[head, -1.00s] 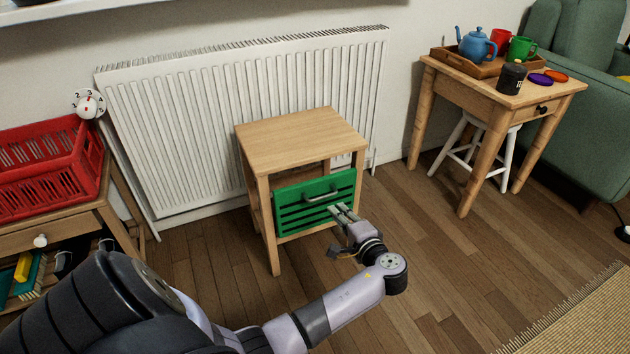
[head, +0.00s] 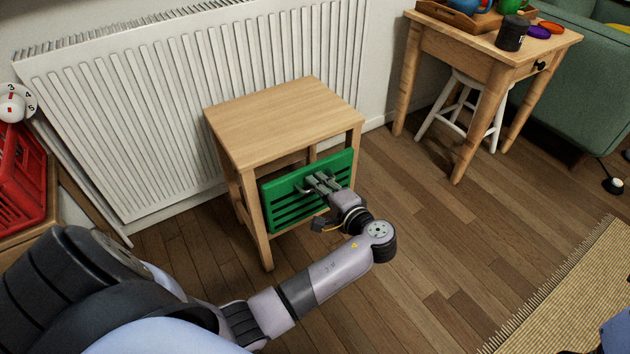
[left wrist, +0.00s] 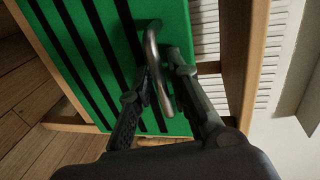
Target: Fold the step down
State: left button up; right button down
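The step is a green slatted panel (head: 285,206) set upright, slightly tilted, in the front of a wooden step stool (head: 285,115). A grey metal bar handle (head: 301,184) is on its face; the handle also shows in the left wrist view (left wrist: 151,45). My left gripper (head: 318,181) is at the handle. In the left wrist view its two fingers (left wrist: 160,75) are apart, one on each side of the bar, with a gap visible. Whether a finger touches the bar is unclear. My right gripper is not in view.
A white radiator (head: 180,110) stands behind the stool. A red crate (head: 20,185) is at the left. A side table (head: 480,55) with a tray and a white stool (head: 460,110) are at the right. The wooden floor (head: 430,240) in front and right is clear up to a rug (head: 570,290).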

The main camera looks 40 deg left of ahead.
pick_arm(q)
jog(key=shift+c, duration=0.4)
grip_shut()
dwell(0.4)
